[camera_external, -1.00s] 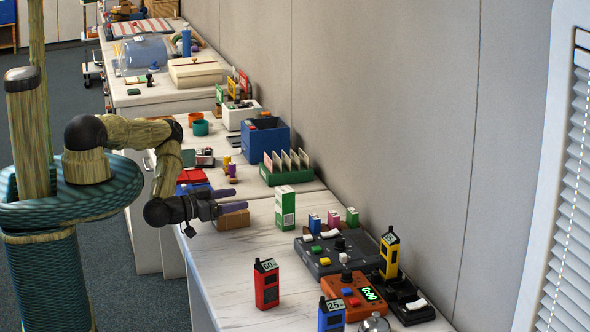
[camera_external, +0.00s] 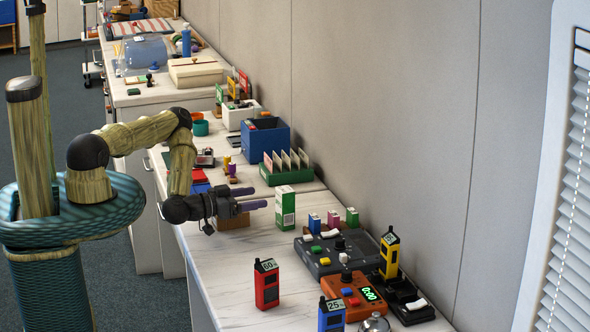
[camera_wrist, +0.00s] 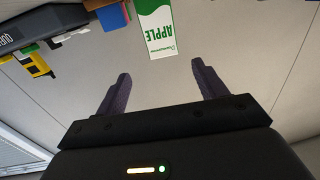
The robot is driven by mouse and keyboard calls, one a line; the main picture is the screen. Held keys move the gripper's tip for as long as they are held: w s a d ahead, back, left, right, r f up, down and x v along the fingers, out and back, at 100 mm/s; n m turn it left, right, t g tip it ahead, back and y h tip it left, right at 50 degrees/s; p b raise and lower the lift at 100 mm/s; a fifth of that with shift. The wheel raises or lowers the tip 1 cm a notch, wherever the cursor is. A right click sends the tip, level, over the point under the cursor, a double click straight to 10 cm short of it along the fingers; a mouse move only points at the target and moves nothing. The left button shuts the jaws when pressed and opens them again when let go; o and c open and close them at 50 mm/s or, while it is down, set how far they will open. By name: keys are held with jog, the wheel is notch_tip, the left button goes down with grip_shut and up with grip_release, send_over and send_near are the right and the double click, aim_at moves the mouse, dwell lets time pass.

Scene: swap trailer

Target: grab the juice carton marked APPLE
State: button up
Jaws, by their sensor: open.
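The juice carton (camera_external: 285,209) is green and white and stands upright on the worktop in the external view. In the wrist view the carton (camera_wrist: 157,28) shows the word APPLE, upside down, just beyond the fingertips and roughly centred between them. My gripper (camera_external: 262,199) is open, with its purple fingers pointing right toward the carton and stopping a little short of it. In the wrist view my gripper (camera_wrist: 160,70) has its fingers wide apart with nothing between them. The carton's top is cut off in the wrist view.
A brown block (camera_external: 235,221) sits below my gripper. Small blue, pink and green boxes (camera_external: 333,219) stand right of the carton. A dark control panel (camera_external: 330,262) and a red radio-like device (camera_external: 266,284) are nearer. A green rack (camera_external: 287,175) stands behind. The front left worktop is clear.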

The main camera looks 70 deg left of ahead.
jog(key=b, duration=0.8)
send_near(292, 189)
jog(key=shift+w+a+f, duration=0.15)
jog(key=shift+w, duration=0.45)
jog(key=shift+w+a+f, duration=0.1)
jog(key=shift+w+f, duration=0.05)
jog(key=shift+w, duration=0.45)
jog(key=shift+w+a+r+b, duration=0.1)
jog(key=shift+w+b, duration=0.15)
jog(key=shift+w, duration=0.4)
jog(key=shift+w+a+r+b, duration=0.1)
jog(key=shift+w+b, duration=0.15)
jog(key=shift+w, duration=0.35)
jog(key=w, duration=0.2)
jog(key=w+a, duration=0.1)
jog(key=w, duration=0.2)
jog(key=shift+f+p, duration=0.1)
jog(key=shift+p, duration=0.3)
jog(key=shift+c, duration=0.2)
jog(key=c, duration=1.5)
